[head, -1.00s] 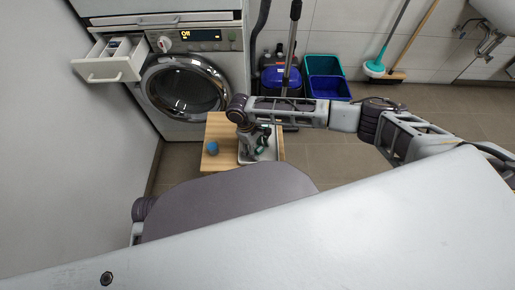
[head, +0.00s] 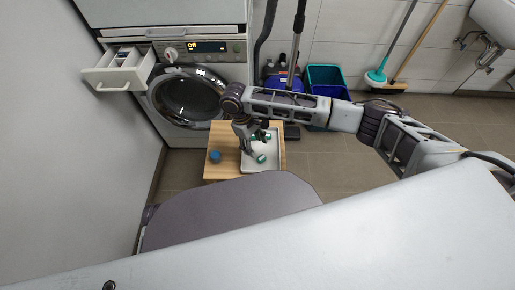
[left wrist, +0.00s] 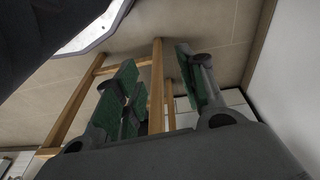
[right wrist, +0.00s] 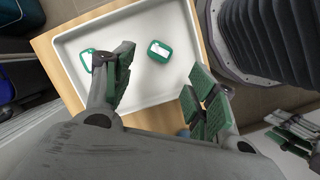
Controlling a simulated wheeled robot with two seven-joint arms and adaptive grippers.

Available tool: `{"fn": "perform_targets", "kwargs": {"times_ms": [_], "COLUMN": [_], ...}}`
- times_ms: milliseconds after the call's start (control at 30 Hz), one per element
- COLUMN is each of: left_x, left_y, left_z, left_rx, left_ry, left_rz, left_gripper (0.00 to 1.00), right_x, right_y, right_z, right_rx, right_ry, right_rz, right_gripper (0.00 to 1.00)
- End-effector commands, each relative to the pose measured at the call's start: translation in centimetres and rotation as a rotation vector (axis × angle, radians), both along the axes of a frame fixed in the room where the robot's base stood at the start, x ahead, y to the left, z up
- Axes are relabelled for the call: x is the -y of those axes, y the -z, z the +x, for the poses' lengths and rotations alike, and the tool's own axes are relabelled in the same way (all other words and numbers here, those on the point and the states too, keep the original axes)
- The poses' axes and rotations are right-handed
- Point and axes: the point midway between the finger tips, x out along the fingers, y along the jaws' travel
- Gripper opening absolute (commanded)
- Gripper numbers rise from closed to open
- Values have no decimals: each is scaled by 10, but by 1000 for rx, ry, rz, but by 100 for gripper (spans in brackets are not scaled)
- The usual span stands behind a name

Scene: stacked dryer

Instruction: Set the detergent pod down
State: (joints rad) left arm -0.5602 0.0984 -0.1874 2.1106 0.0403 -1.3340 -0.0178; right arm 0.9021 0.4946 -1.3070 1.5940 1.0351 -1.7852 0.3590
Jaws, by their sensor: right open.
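A green-rimmed, white-topped detergent pod (right wrist: 159,50) lies flat on a white tray (right wrist: 150,88); it also shows in the head view (head: 261,158). A second green pod (right wrist: 86,61) lies on the tray, partly hidden behind a finger of my right gripper. My right gripper (right wrist: 157,84) is open above the tray, its green-padded fingers apart with nothing held between them. In the head view my right gripper (head: 248,140) hangs over the tray's left side. My left gripper (left wrist: 160,85) is open and empty, low near wooden legs; the head view does not show it.
The tray stands on a small wooden table (head: 224,171) with a blue round object (head: 214,156) at its left. Behind is a front-loading machine (head: 190,98) with its detergent drawer (head: 112,79) pulled out. Blue and teal bins (head: 325,76) stand at the back.

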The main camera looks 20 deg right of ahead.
Motion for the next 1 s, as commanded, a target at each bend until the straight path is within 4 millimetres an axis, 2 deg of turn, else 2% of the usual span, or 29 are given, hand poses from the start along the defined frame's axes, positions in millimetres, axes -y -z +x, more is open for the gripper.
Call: {"fn": "perform_targets", "kwargs": {"times_ms": [100,333,1000], "left_x": [-2,-4,-5], "left_y": [5,14,17], "left_z": [-3,-7,-8], "left_rx": [-16,-34,-37], "left_ry": [-1,-1,-1], "left_rz": [6,14,16], "left_gripper": [40,40,40], "right_x": [-5,-9,-9], "right_y": [-19,-38,-41], "right_z": [3,7,8], "right_rx": [1,0,0], "right_ry": [-1,0,0], "right_rz": [2,1,0], "right_gripper": [57,57,57]}}
